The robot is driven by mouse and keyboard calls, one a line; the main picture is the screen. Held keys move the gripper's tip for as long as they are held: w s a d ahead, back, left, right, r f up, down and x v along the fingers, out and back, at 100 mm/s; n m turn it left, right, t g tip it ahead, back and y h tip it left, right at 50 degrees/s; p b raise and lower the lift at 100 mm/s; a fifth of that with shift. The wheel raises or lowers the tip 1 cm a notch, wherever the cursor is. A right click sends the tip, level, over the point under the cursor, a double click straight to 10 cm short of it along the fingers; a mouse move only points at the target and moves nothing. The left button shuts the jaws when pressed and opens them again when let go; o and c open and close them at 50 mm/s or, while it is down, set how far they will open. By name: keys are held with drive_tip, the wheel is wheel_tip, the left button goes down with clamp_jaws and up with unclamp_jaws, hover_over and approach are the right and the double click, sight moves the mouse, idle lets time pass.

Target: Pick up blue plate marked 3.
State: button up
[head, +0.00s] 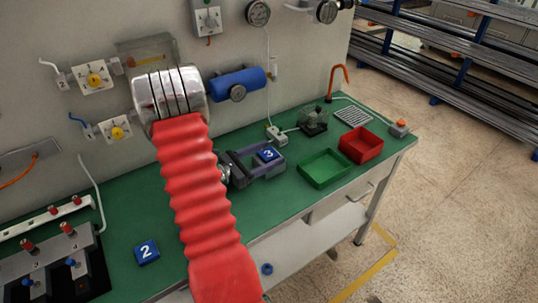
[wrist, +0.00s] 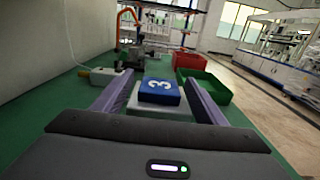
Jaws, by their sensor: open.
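In the wrist view the blue plate (wrist: 159,92) sits on top of a pale grey block (wrist: 150,106). My gripper (head: 268,160) is open, with one finger on each side of the plate. In the wrist view my gripper's fingers (wrist: 160,95) flank the plate and block, with a visible gap on either side. Whether the fingers are level with the plate or above it is hard to tell.
A green tray (head: 302,176) and a red tray (head: 379,146) stand right of the plate. A blue plate marked 2 (head: 147,251) lies at the front left. A small device (head: 314,122) stands behind. The green bench (head: 125,205) is clear around plate 2.

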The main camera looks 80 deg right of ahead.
sight(270, 153)
drive_tip(key=shift+s+d, duration=0.35)
drive_tip(key=shift+d, duration=0.05)
drive_tip(key=c, duration=1.2)
drive_tip(key=shift+r, duration=5)
